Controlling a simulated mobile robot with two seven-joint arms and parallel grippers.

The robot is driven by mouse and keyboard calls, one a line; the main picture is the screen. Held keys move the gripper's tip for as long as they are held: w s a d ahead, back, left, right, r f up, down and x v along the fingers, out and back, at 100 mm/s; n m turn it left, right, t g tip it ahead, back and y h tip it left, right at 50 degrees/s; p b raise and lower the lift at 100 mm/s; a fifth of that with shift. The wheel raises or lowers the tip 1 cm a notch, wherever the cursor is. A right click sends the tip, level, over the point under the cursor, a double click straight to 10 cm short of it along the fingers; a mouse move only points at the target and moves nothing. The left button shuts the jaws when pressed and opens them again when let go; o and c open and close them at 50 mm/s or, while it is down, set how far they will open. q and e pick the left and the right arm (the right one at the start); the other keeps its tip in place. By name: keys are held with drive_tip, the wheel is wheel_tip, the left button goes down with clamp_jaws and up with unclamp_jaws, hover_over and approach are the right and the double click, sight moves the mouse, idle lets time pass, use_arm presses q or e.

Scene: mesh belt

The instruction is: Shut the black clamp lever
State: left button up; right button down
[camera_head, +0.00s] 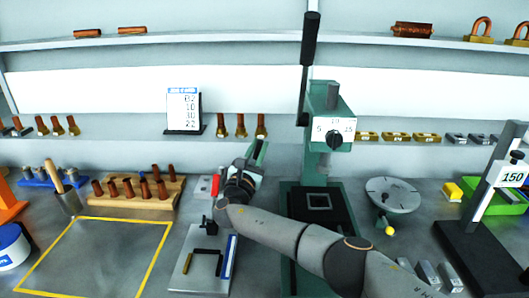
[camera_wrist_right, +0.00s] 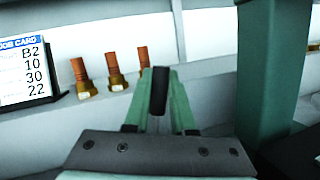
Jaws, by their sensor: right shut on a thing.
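My right gripper (camera_head: 258,152) reaches in from the lower right and points toward the back wall, left of the green press. In the right wrist view its two green fingers (camera_wrist_right: 159,100) are closed on a dark, round-ended bar, which looks like the grip of the black clamp lever (camera_wrist_right: 159,88). The bar stands nearly upright between the fingertips. The lever's lower end and pivot are hidden behind the gripper. A grey plate (camera_head: 188,272) with a small black clamp part (camera_head: 208,224) and a black frame lies in front of the gripper. My left gripper is not in view.
The green press (camera_head: 328,125) with its long black handle (camera_head: 310,40) stands close right of my right gripper. A job card (camera_head: 184,108) and copper-topped brass pieces (camera_head: 240,126) sit on the shelf behind. The yellow-outlined area (camera_head: 95,258) at left is clear.

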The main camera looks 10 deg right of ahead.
drive_tip(key=shift+w+a+n, duration=0.1)
drive_tip(key=shift+a+n, duration=0.35)
drive_tip(key=shift+n, duration=0.25)
drive_tip(key=c, duration=0.8)
unclamp_jaws()
drive_tip(key=shift+o, duration=0.2)
drive_tip(key=shift+r, duration=0.1)
